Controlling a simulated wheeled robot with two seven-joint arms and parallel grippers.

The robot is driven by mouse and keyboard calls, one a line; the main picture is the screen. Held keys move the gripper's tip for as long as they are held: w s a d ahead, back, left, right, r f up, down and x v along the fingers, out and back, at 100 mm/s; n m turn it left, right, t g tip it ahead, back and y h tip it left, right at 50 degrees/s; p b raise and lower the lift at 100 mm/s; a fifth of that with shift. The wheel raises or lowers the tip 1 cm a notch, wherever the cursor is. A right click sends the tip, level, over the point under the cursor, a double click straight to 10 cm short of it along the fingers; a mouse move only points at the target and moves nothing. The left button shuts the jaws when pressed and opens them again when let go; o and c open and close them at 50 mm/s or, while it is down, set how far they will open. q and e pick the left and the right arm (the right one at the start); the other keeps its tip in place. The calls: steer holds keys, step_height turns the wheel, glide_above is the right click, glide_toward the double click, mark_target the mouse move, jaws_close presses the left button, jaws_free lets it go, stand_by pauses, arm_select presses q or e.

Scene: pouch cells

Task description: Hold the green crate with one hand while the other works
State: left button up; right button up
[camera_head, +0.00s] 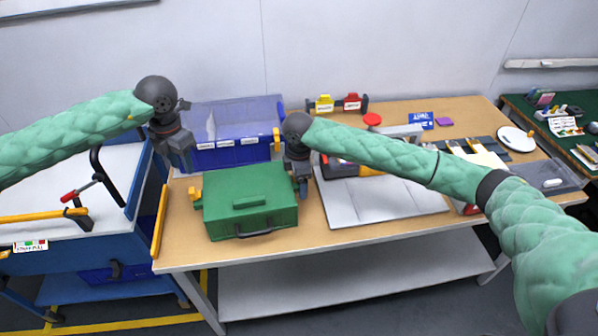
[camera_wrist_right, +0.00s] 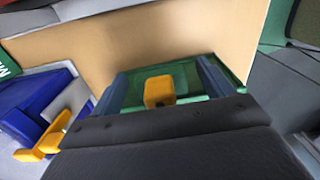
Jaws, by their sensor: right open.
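The green crate (camera_head: 225,208) stands on the wooden table with its green lid on and a dark handle at the front. A yellow latch (camera_head: 195,193) shows on its left side. My right gripper (camera_head: 299,182) is low at the crate's right side. In the right wrist view my right gripper (camera_wrist_right: 161,88) is open, with another yellow latch (camera_wrist_right: 160,92) and green crate surface (camera_wrist_right: 187,73) between its fingers. Contact cannot be told. My left gripper (camera_head: 181,160) hangs above the table behind the crate's left corner, apart from it; its finger gap is unclear.
A blue crate (camera_head: 205,157) with a clear lid stands behind the green one. Grey mats (camera_head: 375,207) lie to the right, under my right arm. A blue cart (camera_head: 75,240) stands at the left. A strip of table (camera_head: 180,240) in front of the green crate is clear.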

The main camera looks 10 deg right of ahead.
steer(key=shift+f, duration=0.4)
steer(key=c, duration=1.4)
arm_select(q)
jaws_close()
steer(key=shift+f, duration=0.1)
